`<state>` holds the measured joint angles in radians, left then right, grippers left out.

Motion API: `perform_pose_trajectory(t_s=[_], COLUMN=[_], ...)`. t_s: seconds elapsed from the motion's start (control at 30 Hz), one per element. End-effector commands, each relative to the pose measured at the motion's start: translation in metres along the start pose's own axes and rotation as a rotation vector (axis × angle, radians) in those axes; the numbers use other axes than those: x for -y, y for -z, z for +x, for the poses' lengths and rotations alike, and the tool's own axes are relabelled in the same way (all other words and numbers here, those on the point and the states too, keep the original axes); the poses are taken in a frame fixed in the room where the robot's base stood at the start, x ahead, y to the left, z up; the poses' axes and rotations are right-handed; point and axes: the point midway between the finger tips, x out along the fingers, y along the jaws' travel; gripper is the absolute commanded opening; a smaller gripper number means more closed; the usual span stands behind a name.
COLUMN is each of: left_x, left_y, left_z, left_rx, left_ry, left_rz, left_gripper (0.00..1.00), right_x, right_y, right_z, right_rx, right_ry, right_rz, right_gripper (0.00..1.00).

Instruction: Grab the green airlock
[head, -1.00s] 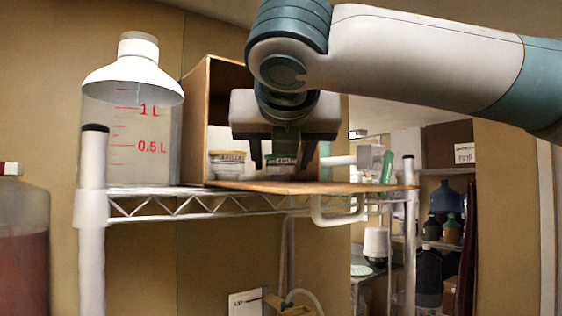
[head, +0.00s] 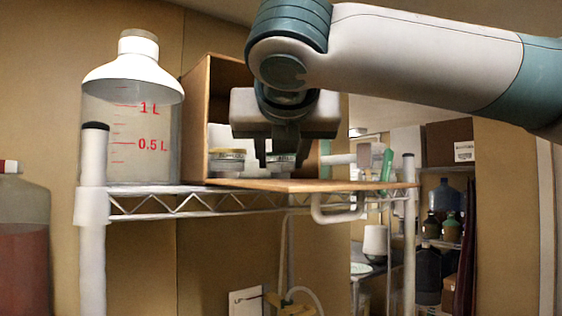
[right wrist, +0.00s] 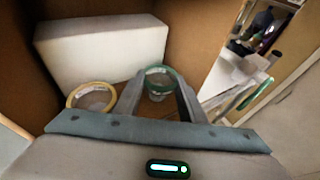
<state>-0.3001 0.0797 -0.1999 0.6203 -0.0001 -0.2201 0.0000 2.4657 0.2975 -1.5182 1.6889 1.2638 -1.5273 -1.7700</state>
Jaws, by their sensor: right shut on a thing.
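The green airlock, a small clear cup with a green rim (right wrist: 160,70), is between the two fingers of my right gripper (right wrist: 172,100) in the right wrist view. In the head view, my right gripper (head: 281,155) reaches down into the open wooden box, shut on the airlock (head: 281,163), which is partly covered by the fingers. A similar cup with a yellow rim (right wrist: 91,97) stands to the left, apart from the fingers; it also shows in the head view (head: 228,163). My left gripper is in neither view.
The wooden box (head: 195,125) stands on a wire shelf (head: 150,203), its flap (head: 330,186) lying flat in front. A white block (right wrist: 105,52) is behind the cups. A large bottle (head: 130,80) stands left of the box. A green tube (head: 387,165) is at the right.

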Motion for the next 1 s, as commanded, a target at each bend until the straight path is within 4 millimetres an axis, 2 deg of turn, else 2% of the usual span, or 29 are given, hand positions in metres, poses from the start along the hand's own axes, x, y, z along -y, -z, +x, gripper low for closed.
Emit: perform_pose_trajectory(t_s=[0.27, 0.83, 1.0], left_x=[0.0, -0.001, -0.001], left_y=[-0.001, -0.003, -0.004], left_z=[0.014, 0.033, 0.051], left_rx=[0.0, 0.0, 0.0], left_ry=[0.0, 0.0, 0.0], left_rz=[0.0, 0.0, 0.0], left_gripper=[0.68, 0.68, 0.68], right_x=[0.002, 0.002, 0.02], right_y=[-0.002, -0.065, -0.052], right_z=[-0.004, -0.028, -0.051], right_rx=[0.0, 0.0, 0.002], right_ry=[0.0, -0.001, -0.001], right_rz=[0.001, 0.002, 0.0], right_gripper=[0.16, 0.16, 0.16])
